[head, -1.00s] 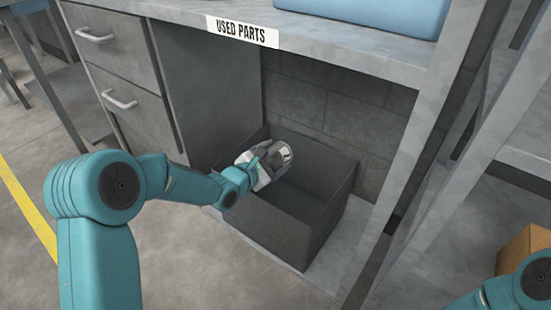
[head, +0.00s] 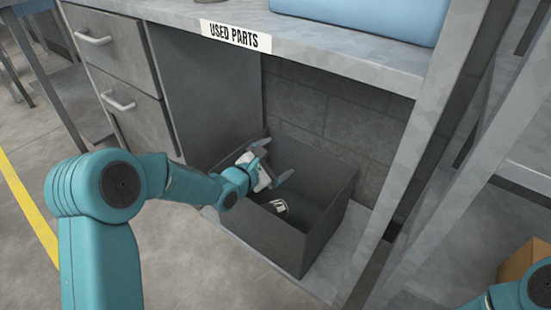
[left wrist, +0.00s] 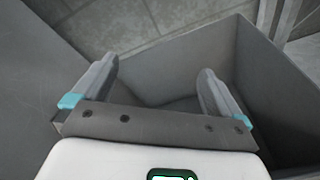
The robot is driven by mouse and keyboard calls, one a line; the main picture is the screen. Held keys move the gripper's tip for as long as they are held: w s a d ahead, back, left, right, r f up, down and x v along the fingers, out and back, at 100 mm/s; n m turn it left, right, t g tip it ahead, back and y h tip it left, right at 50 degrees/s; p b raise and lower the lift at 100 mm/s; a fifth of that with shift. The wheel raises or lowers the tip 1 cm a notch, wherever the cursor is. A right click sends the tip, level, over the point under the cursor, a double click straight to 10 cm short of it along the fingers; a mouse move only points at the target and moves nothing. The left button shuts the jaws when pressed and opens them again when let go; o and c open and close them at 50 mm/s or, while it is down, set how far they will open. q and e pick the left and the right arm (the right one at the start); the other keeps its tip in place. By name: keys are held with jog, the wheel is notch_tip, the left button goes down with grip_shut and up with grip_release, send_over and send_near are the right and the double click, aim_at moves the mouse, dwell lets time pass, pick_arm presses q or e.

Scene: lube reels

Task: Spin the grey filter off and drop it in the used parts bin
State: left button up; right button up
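The used parts bin (head: 340,205) is an open dark grey box on the low shelf under the bench. The grey filter (head: 280,207) is inside the bin, partly hidden by the front wall, with its pale end showing. My left gripper (head: 276,162) is open and empty over the bin, above the filter and apart from it. In the left wrist view the two fingers (left wrist: 155,85) stand wide apart over the bin (left wrist: 270,90), and the filter does not show between them. Only a part of my right arm shows at the lower right; its gripper is out of view.
The "USED PARTS" label (head: 236,36) is on the bench edge above the bin. A drawer cabinet (head: 115,70) stands to the left. Bench legs (head: 405,150) rise to the right of the bin. A cardboard box (head: 522,258) sits at the lower right.

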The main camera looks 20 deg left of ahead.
pick_arm(q)
jog(key=shift+s, duration=0.1)
jog(key=p+v, duration=0.5)
jog(key=v, duration=1.1)
pick_arm(e)
jog(key=s+r+g, duration=0.1)
jog(key=s+r, duration=0.2)
jog(key=r, duration=0.2)
jog(key=shift+s+a, duration=0.35)
jog(key=shift+s, duration=0.05)
pick_arm(q)
jog(key=shift+s+a, duration=0.1)
pick_arm(e)
jog(key=shift+r, duration=0.1)
